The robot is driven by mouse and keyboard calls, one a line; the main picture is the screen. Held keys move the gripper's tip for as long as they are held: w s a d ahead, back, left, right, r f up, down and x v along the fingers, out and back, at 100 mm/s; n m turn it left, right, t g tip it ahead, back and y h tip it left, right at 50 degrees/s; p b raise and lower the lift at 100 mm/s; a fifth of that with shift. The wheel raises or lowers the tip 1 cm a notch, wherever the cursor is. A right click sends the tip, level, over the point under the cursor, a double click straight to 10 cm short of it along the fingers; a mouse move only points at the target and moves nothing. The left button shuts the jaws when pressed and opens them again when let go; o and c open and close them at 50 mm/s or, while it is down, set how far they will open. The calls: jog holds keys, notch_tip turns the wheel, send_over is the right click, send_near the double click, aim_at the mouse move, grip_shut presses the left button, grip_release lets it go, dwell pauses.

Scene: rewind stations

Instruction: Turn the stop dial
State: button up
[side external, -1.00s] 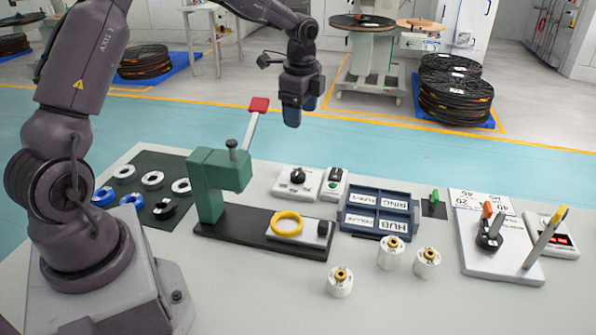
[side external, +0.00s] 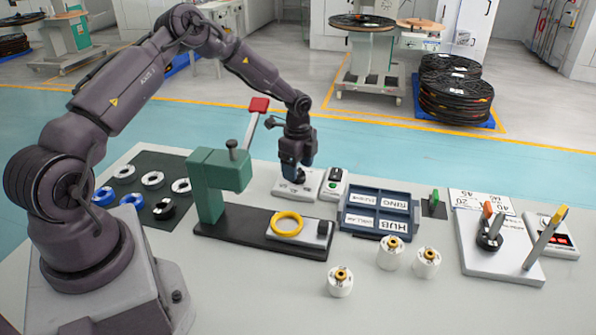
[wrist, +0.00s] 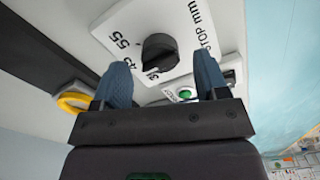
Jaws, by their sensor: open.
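The stop dial is a black knob (wrist: 160,52) on a white plate (wrist: 190,22) in the wrist view, with the numbers 55, 45 and 31 and the words STOP mm printed around it. In the side view the white plate (side external: 287,191) is partly hidden behind my gripper, which covers the knob. My gripper (side external: 292,174) points down over the plate. In the wrist view its two blue fingers (wrist: 163,85) stand apart with the knob ahead, between their lines. I cannot tell whether the fingers touch the knob; they look empty.
A green press (side external: 216,180) with a red-tipped lever (side external: 259,105) stands just left of the dial. A small box with a green button (side external: 334,184) sits close on the right. A blue divided tray (side external: 378,210) and several white spools (side external: 390,253) lie farther right.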

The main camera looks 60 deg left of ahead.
jog(key=shift+f, duration=0.9)
jog(key=shift+c, duration=0.5)
jog(key=c, duration=0.8)
jog(key=shift+n, duration=0.3)
jog(key=n, duration=0.3)
jog(key=shift+n, duration=0.3)
jog(key=shift+r+n, duration=0.1)
jog(key=shift+n, duration=2.2)
